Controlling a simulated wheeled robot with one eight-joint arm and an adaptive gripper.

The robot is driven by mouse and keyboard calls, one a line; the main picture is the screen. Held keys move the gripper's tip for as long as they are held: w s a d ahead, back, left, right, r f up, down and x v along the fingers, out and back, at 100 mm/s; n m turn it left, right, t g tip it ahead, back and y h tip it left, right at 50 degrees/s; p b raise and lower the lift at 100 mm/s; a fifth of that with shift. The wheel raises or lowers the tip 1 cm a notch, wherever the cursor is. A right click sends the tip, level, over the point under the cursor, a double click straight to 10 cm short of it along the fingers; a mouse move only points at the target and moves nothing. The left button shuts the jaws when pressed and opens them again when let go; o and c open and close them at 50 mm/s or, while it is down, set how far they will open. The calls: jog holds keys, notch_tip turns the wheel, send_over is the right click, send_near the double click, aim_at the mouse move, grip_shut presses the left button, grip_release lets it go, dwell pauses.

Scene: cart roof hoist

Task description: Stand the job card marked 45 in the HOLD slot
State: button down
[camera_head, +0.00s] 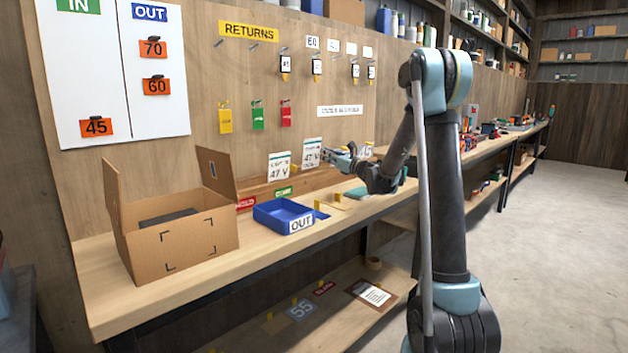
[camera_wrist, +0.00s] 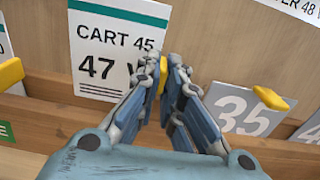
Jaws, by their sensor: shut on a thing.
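A white job card with a green top band, reading CART 45 and 47 V (camera_wrist: 105,50), stands upright in the wrist view. It also shows in the head view (camera_head: 312,150), just left of my gripper (camera_head: 332,153). My gripper (camera_wrist: 162,80) is shut on a yellow tab at the card's right edge. The card's lower edge is in front of or at the wooden rail; I cannot tell whether it is seated or lifted. The red HOLD label (camera_head: 245,203) is at the left end of the rail. A similar white card (camera_head: 279,166) stands above a green label (camera_head: 284,190).
A grey 35 card (camera_wrist: 240,108) with a yellow tab stands close right of my gripper. A blue OUT tray (camera_head: 270,212) and an open cardboard box (camera_head: 190,240) stand on the bench to the left. Cards and tags hang on the wall above.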

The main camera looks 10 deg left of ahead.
jog(key=shift+s+d+r, duration=0.45)
jog(key=shift+d+r, duration=0.15)
jog(key=shift+s+d+r, duration=0.4)
jog(key=shift+d+r, duration=0.15)
jog(key=shift+r, duration=0.05)
